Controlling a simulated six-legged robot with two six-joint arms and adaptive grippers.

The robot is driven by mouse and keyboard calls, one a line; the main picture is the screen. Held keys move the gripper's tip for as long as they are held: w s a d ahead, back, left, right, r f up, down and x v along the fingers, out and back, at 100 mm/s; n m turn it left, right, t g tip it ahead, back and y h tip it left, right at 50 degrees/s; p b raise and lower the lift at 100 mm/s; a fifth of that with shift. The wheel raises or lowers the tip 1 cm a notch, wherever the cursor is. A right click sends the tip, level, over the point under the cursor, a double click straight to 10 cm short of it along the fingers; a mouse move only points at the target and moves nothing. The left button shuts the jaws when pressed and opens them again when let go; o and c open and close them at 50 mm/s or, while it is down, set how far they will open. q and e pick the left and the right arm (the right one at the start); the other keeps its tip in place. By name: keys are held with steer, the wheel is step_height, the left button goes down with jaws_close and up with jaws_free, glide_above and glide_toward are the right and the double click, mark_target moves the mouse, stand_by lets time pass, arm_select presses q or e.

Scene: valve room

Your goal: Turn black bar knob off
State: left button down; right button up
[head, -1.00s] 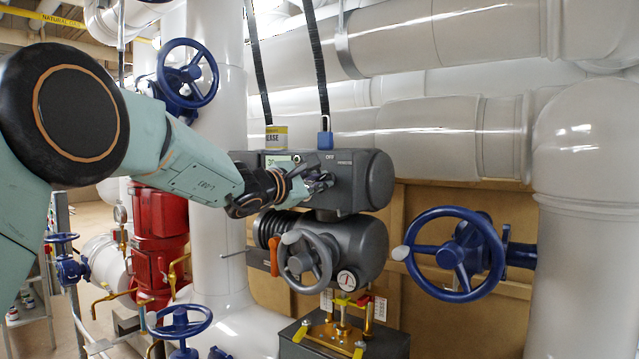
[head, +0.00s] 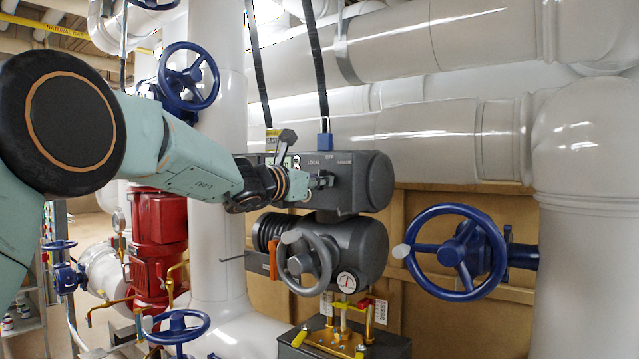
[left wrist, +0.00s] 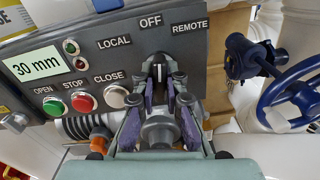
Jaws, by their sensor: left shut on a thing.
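The black bar knob (left wrist: 158,72) is on the grey control box, below the labels LOCAL, OFF (left wrist: 151,21) and REMOTE. In the left wrist view its white mark points up, roughly toward OFF. My left gripper (left wrist: 160,90) is shut on the knob, with a finger on each side of it; the fingers hide its lower part. In the head view my left gripper (head: 322,181) reaches the front of the control box (head: 360,180) and hides the knob. My right gripper is in neither view.
Green, red and white push buttons (left wrist: 84,101) sit left of the knob, under a 30 mm display (left wrist: 33,64). A grey handwheel (head: 305,262) is below the box, and a blue handwheel (head: 455,253) is to its right.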

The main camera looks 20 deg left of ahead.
arm_select(q)
steer(key=shift+f+n, duration=0.2)
steer(key=shift+n, duration=0.6)
steer(key=shift+f, duration=0.1)
steer(key=c, duration=1.4)
jaws_free()
steer(key=shift+r, duration=0.2)
steer(key=v, duration=1.2)
